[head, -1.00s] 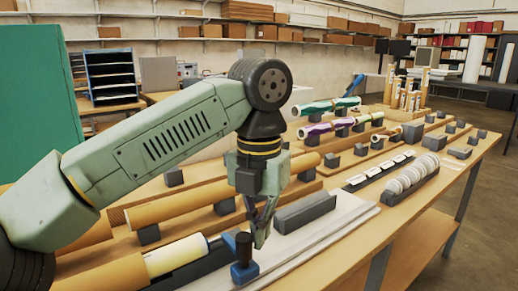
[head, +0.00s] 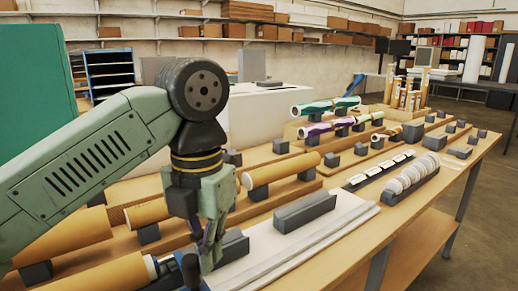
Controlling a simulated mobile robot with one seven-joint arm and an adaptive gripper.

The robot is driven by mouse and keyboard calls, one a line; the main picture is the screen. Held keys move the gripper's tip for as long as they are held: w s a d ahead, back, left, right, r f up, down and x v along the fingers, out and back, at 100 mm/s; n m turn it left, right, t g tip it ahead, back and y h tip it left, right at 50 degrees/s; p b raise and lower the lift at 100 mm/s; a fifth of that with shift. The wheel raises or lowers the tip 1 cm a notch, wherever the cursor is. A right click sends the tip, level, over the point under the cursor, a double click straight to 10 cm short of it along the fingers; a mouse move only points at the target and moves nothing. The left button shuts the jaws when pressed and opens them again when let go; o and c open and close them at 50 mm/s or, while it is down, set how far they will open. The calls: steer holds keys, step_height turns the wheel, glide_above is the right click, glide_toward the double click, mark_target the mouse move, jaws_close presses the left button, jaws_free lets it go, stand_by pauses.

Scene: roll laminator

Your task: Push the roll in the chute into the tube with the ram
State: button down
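The brown tube (head: 105,277) lies at the lower left of the head view, its open end facing my gripper. The white roll (head: 151,266) shows only as a short pale piece at that end. The blue ram (head: 178,262) is just right of it, largely hidden by my gripper (head: 206,262). My gripper points down at the ram, its fingers close against the ram's right side. Whether they are shut, or hold the ram's post, I cannot tell. The dark grey chute (head: 235,247) shows to the right of the fingers.
A long grey block (head: 305,212) stands on a pale board (head: 275,243) right of my gripper. More brown tubes (head: 285,169) rest on dark supports behind. A rack of white discs (head: 418,174) stands farther right. The table's right front edge is mostly clear.

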mark_target(186, 260)
steer(key=s+a, duration=0.1)
steer(key=a, duration=0.1)
steer(key=shift+s+a+p, duration=0.3)
steer(key=shift+s, duration=0.1)
steer(key=shift+d, duration=0.1)
steer(key=shift+w+d, duration=0.15)
steer(key=shift+w+d, duration=0.55)
steer(key=shift+d, duration=0.2)
steer(key=shift+r, duration=0.1)
step_height(186, 260, up, 8)
steer(key=p, duration=0.6)
